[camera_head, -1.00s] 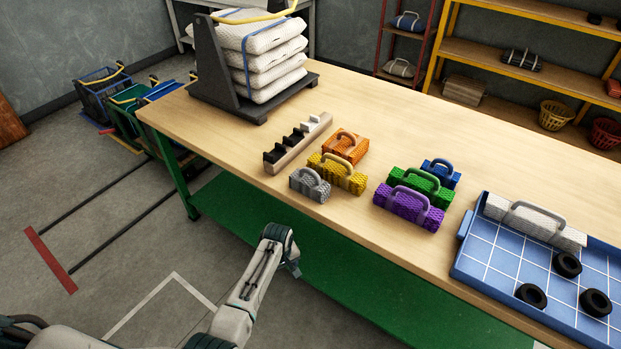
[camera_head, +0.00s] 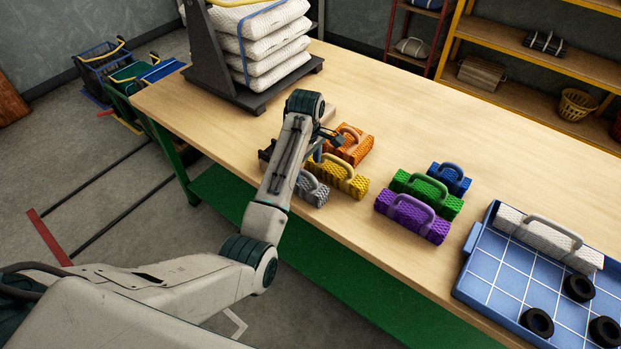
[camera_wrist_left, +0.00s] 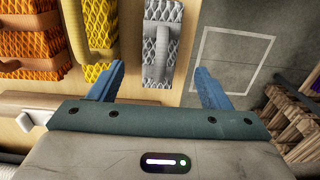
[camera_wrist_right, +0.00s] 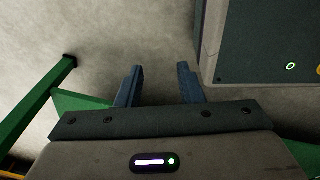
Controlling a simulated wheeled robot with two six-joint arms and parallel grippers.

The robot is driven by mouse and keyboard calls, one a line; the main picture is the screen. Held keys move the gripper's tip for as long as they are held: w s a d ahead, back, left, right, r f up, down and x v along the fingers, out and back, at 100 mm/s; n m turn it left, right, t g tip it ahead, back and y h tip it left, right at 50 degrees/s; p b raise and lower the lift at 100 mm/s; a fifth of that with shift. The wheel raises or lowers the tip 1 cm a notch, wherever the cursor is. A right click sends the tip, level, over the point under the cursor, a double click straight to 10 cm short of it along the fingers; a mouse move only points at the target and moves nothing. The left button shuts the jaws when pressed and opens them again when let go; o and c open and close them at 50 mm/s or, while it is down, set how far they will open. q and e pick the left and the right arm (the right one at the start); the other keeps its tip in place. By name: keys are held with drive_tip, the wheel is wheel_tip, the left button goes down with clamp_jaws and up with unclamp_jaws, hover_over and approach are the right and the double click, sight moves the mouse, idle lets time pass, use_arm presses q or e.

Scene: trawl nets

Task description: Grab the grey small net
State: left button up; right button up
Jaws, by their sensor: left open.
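The grey small net (camera_head: 315,190) is a mesh bundle with a grey handle on the wooden table, near its front edge and partly hidden by my left arm. In the left wrist view the grey net (camera_wrist_left: 163,42) lies ahead, between the lines of the two fingers. My left gripper (camera_head: 326,146) is over the table above the small nets. Its fingers (camera_wrist_left: 160,80) are open with nothing between them. My right gripper (camera_wrist_right: 160,82) shows only in its wrist view, with its fingers apart and empty above the floor beside green table parts.
A yellow net (camera_head: 350,183) and an orange net (camera_head: 355,150) sit close beside the grey one. Purple (camera_head: 410,215), green (camera_head: 447,203) and blue (camera_head: 456,180) nets stand to the right. A blue tray (camera_head: 490,282) holds a white net and black rings. Stacked sacks (camera_head: 270,50) stand behind.

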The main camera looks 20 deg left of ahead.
sight(306, 183)
use_arm(q)
drive_tip(key=shift+s+f+p, duration=0.15)
drive_tip(key=shift+s+f, duration=0.1)
drive_tip(key=shift+f, duration=0.35)
drive_tip(key=shift+s+f+p, duration=0.15)
drive_tip(key=shift+s+f, duration=0.05)
drive_tip(key=shift+f, duration=0.35)
drive_tip(key=shift+s+f, duration=0.2)
drive_tip(key=shift+f, duration=0.45)
drive_tip(key=shift+w+f, duration=0.15)
drive_tip(key=shift+f, duration=0.1)
drive_tip(key=f+p, duration=0.1)
drive_tip(key=f, duration=0.1)
drive_tip(key=w+f+p, duration=0.1)
drive_tip(key=f, duration=0.1)
drive_tip(key=shift+a+f, duration=0.1)
drive_tip(key=shift+f, duration=0.5)
drive_tip(key=shift+c, duration=1.4)
drive_tip(key=c, duration=0.8)
drive_tip(key=shift+c, duration=0.2)
use_arm(e)
drive_tip(key=s+r, duration=0.3)
drive_tip(key=shift+d, duration=0.1)
